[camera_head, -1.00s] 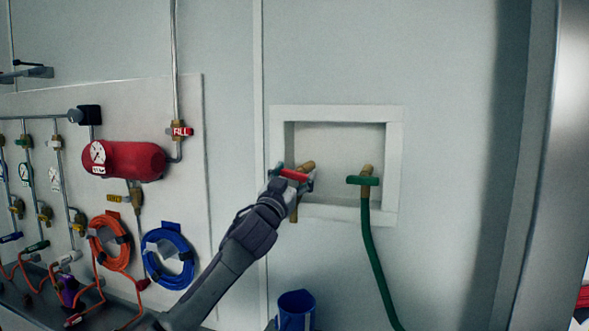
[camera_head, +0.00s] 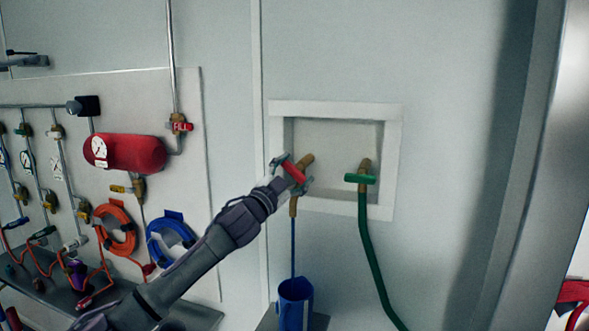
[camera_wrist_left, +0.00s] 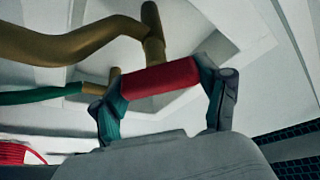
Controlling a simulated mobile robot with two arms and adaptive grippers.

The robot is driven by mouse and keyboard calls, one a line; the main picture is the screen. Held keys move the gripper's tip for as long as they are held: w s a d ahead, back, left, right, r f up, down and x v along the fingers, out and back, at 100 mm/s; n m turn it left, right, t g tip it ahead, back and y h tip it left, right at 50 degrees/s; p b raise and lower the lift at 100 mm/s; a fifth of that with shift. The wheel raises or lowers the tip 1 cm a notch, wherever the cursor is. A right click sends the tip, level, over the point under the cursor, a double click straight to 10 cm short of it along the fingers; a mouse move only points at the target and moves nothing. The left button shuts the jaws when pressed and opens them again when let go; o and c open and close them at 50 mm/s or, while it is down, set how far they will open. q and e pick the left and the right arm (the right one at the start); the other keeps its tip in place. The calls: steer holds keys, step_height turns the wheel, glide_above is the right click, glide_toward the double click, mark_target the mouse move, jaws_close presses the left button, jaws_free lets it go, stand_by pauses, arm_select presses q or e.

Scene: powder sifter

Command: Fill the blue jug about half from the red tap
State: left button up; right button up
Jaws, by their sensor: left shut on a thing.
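The red tap handle (camera_head: 295,171) is on a brass tap in the white wall recess, and it sits tilted. My left gripper (camera_head: 292,175) is shut on this handle; the left wrist view shows the red handle (camera_wrist_left: 160,78) between both fingers (camera_wrist_left: 162,88). A thin blue stream (camera_head: 293,245) runs from the brass spout (camera_head: 293,206) straight down into the blue jug (camera_head: 295,306). The jug stands upright below the spout. The level inside it cannot be seen. My right gripper is not in view.
A green-handled tap (camera_head: 361,179) with a green hose (camera_head: 371,250) is to the right in the same recess (camera_head: 392,155). On the left, a panel carries a red tank (camera_head: 135,153), an orange coil (camera_head: 116,228) and a blue coil (camera_head: 169,240).

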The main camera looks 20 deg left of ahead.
arm_select(q)
steer(key=o, duration=1.2)
steer(key=shift+c, duration=0.2)
steer(key=v, duration=1.2)
steer(key=shift+f, duration=0.1)
